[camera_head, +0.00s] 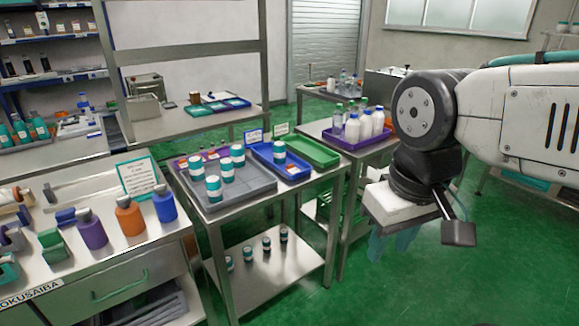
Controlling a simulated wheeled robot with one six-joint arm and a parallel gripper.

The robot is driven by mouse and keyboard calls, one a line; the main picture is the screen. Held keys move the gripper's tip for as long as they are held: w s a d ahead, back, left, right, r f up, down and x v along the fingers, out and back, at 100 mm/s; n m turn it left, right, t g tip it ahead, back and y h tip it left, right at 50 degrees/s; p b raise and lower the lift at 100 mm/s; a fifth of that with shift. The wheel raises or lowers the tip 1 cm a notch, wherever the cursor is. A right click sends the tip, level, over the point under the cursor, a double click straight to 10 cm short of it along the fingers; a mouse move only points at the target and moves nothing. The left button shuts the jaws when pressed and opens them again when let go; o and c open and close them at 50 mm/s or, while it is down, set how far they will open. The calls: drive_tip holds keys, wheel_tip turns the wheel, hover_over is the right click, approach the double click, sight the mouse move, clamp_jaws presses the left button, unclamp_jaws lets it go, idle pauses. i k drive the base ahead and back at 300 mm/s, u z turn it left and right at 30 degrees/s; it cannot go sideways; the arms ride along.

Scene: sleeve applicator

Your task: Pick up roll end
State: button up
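I cannot single out a roll end in this view. Several small white and teal cylinders stand upright on a grey tray (240,192) on the middle metal table, and I cannot tell if any is a roll. My gripper (393,246) hangs at the right, over the green floor, with its bluish fingers pointing down. The fingers look apart and nothing shows between them. It is well to the right of the grey tray and touches nothing that I can see.
A blue tray (292,173) and a green tray (321,153) lie beside the grey one. A purple tray (348,146) of white bottles stands behind my gripper. Purple, orange (129,217) and blue bottles stand on the left counter (60,283). Green floor (470,275) is free at the right.

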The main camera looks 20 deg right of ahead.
sight(280, 147)
drive_tip(key=z, duration=0.55)
drive_tip(key=i, duration=0.35)
drive_tip(key=z, duration=0.6)
drive_tip(key=i, duration=1.4)
drive_tip(key=u, duration=0.9)
drive_tip(key=i, duration=0.3)
drive_tip(key=u, duration=0.25)
